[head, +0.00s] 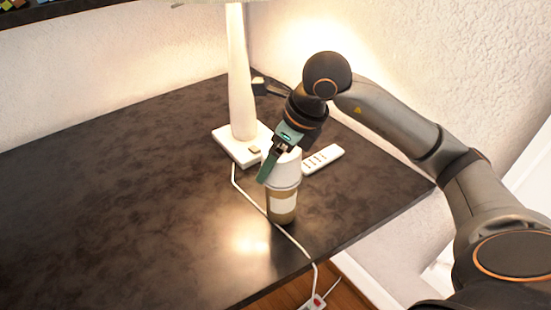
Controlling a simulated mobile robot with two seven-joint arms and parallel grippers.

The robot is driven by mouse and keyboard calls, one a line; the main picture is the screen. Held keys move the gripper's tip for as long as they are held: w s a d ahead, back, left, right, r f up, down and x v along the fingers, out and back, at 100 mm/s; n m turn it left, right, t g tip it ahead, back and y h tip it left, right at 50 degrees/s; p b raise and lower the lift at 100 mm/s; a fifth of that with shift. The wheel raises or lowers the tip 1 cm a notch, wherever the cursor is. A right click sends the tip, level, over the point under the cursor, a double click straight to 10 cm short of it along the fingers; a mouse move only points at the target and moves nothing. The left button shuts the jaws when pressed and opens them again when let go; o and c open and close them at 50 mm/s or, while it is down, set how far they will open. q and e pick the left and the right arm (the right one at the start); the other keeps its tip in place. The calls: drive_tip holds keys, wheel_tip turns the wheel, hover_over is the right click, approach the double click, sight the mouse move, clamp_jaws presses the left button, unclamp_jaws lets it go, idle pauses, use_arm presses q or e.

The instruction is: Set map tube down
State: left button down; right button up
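An upright round container with a white top and an olive-brown body with a pale label (283,203) is on or just above the dark table (130,200), near its front right edge. It looks more like a lidded cup than a long tube, and I see no other tube. My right gripper (275,165) points down at its white top from above. One teal finger shows against the left side of the top. The other finger is hidden, so I cannot tell whether the gripper grips it. My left gripper is out of view.
A white lamp (241,90) stands close behind the container. A white remote-like object (322,159) lies to its right. A white cord (245,195) runs past the container's left and over the front edge to a power strip (314,302). The table's left side is clear.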

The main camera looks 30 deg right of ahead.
drive_tip(key=shift+f, duration=0.15)
drive_tip(key=o, duration=1.5)
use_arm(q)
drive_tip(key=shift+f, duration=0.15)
use_arm(e)
drive_tip(key=p+v, duration=0.1)
drive_tip(key=v, duration=1)
drive_tip(key=shift+s+d+r+p, duration=0.1)
drive_tip(key=shift+s+r+p, duration=0.15)
drive_tip(key=shift+r, duration=0.4)
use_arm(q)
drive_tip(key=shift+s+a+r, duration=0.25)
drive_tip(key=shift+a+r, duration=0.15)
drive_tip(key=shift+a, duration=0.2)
